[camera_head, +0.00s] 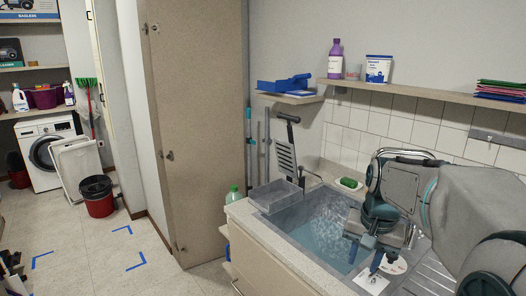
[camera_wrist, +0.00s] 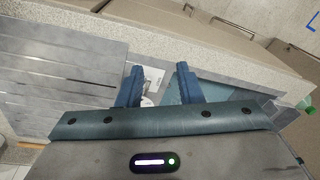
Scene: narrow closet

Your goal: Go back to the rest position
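My gripper (camera_head: 364,260) hangs at the end of my arm over the right side of the sink, near the drainboard. Its two blue fingers point down and stand apart, with nothing seen between them. In the wrist view, the open fingers (camera_wrist: 161,82) are above the edge between the drainboard (camera_wrist: 60,80) and the sink basin (camera_wrist: 215,86). A small white item with a dark print (camera_head: 372,283) lies below the fingers; I cannot tell what it is. My arm covers the right part of the counter.
The sink basin (camera_head: 325,225) holds water. A grey tray (camera_head: 276,195) sits at its left rim, and a green soap piece (camera_head: 349,183) lies behind. A shelf (camera_head: 430,95) runs above. A tall door (camera_head: 198,130) stands left. A red bucket (camera_head: 98,200) stands on open floor.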

